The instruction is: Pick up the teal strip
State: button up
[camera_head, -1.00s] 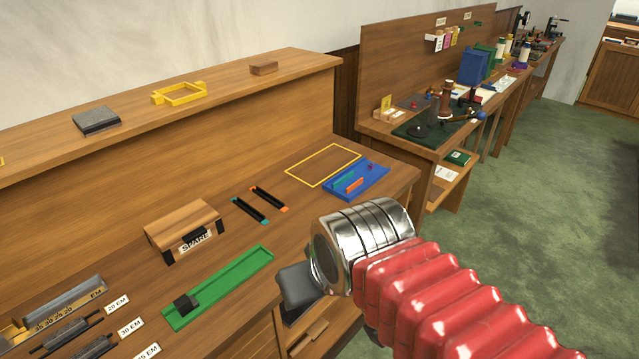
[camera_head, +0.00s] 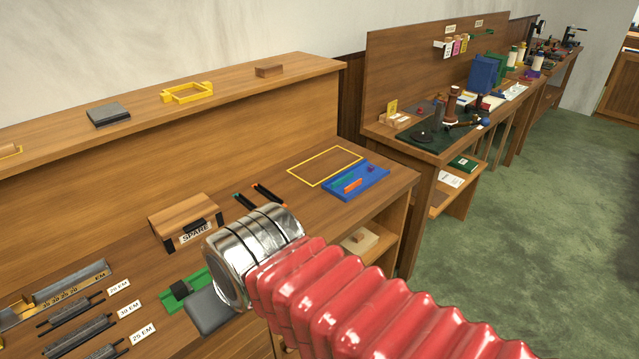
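A small teal strip (camera_head: 343,182) lies in the blue tray (camera_head: 374,183) at the right end of the bench, beside an orange strip (camera_head: 353,185). Two dark slotted holders, one with teal ends (camera_head: 243,201) and one with orange ends (camera_head: 265,194), lie left of the tray; my arm hides their near parts.
A green tray (camera_head: 170,300) with a dark block is partly hidden behind my arm. A wooden box marked SPARE (camera_head: 184,219) stands on the bench. Labelled dark bars (camera_head: 70,310) fill the front left. A yellow outlined area (camera_head: 325,165) behind the blue tray is empty.

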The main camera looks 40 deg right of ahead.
aim_at(350, 176)
jog(key=u, duration=1.9)
jog(key=k, duration=1.5)
jog(key=z, duration=1.45)
